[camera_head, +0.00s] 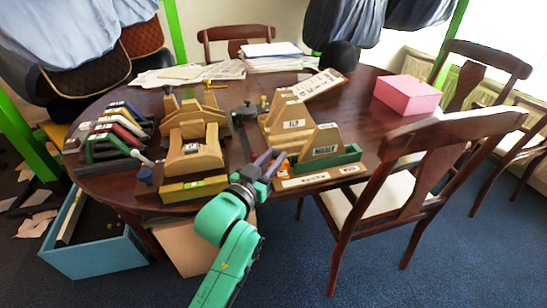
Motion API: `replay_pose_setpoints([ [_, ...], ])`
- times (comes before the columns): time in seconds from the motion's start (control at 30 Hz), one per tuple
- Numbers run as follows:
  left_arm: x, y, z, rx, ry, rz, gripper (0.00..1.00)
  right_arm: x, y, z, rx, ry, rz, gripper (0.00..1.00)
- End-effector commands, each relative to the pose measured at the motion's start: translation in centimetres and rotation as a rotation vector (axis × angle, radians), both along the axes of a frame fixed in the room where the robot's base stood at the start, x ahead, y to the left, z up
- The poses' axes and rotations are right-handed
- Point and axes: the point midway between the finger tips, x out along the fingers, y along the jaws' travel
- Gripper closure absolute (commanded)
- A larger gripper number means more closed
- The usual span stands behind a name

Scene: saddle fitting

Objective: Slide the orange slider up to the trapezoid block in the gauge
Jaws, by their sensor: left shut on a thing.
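The gauge is a long tray with a green wall (345,158) and a pale labelled front strip (318,179), near the table's front edge. A wooden trapezoid block (321,143) with a printed label stands in it. The small orange slider (284,169) is at the gauge's left end, left of the block; a gap between them cannot be judged clearly. My left gripper (269,162) reaches in from below and is shut on the orange slider, its fingers hiding part of it. My right gripper is out of view.
Wooden saddle-shaped blocks (194,157) stand left of the gripper, with a yellow bar (194,189) in front. More wooden blocks (289,117) stand behind the gauge. A coloured rack (117,135) is at left, a pink box (407,95) at right. A chair (430,150) stands close at right.

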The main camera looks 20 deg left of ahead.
Motion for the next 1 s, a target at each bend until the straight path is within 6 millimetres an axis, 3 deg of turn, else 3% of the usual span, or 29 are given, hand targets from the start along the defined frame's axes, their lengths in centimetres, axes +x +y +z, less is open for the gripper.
replay_pose_setpoints([
  [0.23, 1.6, -2.5, 0.0, -0.003, 0.005, -0.001, 1.00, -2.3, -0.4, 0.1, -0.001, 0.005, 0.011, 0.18],
  [0.5, 1.7, -2.7, -0.2, 0.001, 0.004, 0.000, 1.00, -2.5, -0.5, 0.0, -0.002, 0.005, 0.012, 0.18],
  [0.53, 1.7, -2.6, -0.2, 0.001, 0.004, 0.000, 0.67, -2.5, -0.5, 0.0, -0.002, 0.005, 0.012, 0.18],
  [0.6, 1.7, -2.6, -0.1, 0.001, 0.004, 0.000, 0.42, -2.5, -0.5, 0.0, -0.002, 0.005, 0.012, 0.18],
  [1.0, 1.1, -2.5, -0.1, 0.000, 0.001, 0.000, 0.42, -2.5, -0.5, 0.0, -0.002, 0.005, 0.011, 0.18],
])
